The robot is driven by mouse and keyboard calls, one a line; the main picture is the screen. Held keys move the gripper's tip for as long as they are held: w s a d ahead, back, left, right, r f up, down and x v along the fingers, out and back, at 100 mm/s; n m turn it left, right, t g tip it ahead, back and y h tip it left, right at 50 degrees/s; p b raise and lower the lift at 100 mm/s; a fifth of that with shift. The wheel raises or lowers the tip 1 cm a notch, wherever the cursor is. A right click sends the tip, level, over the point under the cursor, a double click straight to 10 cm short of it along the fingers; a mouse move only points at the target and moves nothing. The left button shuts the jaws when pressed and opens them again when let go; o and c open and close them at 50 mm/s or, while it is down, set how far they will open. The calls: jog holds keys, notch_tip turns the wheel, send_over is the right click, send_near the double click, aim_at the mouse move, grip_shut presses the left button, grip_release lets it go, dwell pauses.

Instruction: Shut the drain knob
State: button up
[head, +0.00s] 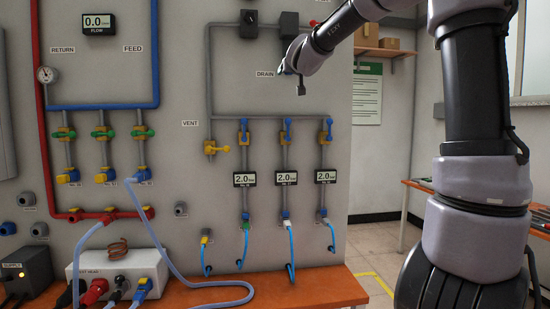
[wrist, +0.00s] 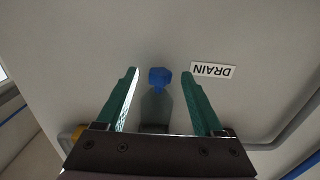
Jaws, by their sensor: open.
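The drain knob (wrist: 160,78) is blue and shows in the wrist view on the pale panel, beside the upside-down DRAIN label (wrist: 213,70). My gripper (wrist: 160,73) is open, with one green finger on each side of the knob in the picture. Gaps show between both fingers and the knob. I cannot tell how far the fingertips are from it in depth. In the head view, the DRAIN label (head: 265,72) is just left of my arm's end, which largely hides the knob.
The grey panel (head: 180,95) carries grey pipes, a yellow vent valve (head: 217,147) and several blue-handled valves above displays. Two black boxes (head: 249,24) sit close above the drain area. A grey pipe (wrist: 300,130) runs near the gripper. An orange bench (head: 335,288) stands below.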

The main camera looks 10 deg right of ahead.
jog(key=shift+d+n+y, duration=0.15)
jog(key=shift+n+y, duration=0.3)
jog(key=shift+y, duration=0.35)
jog(key=shift+d+n+y, duration=0.15)
jog(key=shift+n+y, duration=0.3)
jog(key=shift+y, duration=0.35)
jog(key=s+d+n+g+y, duration=0.1)
jog(key=s+d+n+y, duration=0.25)
jog(key=s, duration=0.65)
jog(key=a+f+g+h, duration=0.1)
jog(key=a+f+g, duration=0.3)
jog(key=f, duration=1)
jog(key=w+a+f+g+h, duration=0.1)
jog(key=a+f+g, duration=0.3)
jog(key=f, duration=1)
jog(key=shift+w+a, duration=0.25)
jog(key=shift+a, duration=1.05)
jog(key=shift+m, duration=0.25)
